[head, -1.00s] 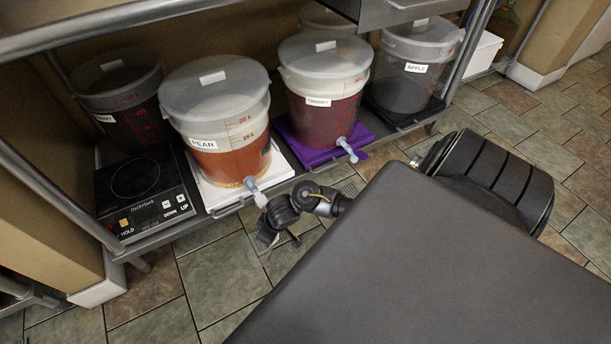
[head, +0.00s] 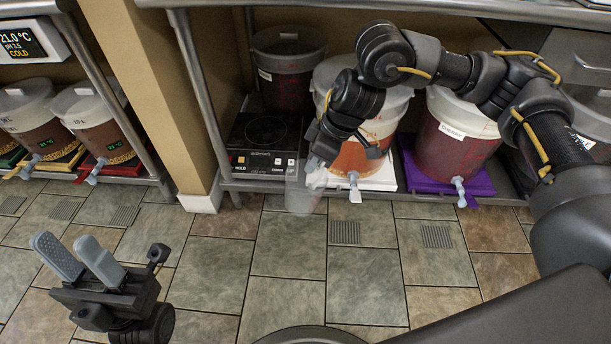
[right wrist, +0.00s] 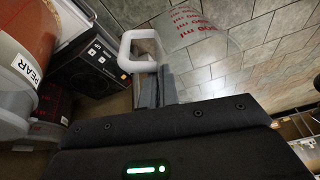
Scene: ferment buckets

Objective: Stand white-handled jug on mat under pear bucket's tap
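The clear jug (head: 300,192) with a white handle (head: 317,177) hangs in front of the shelf, left of the pear bucket's tap (head: 354,186). My right gripper (head: 321,163) is shut on the white handle; the right wrist view shows the handle (right wrist: 139,50) at the fingertips (right wrist: 156,84) and the jug's red markings (right wrist: 196,20). The pear bucket (head: 362,155) stands on a white mat (head: 383,180). It is partly hidden by my right arm; its PEAR label shows in the right wrist view (right wrist: 27,68). My left gripper (head: 78,256) is open and empty over the floor.
A black induction cooker (head: 262,140) sits left of the pear bucket, a dark bucket (head: 287,75) behind it. The cherry bucket (head: 455,140) stands on a purple mat (head: 480,182) to the right. A post (head: 190,110) separates another shelf of buckets at left. The floor in front is clear.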

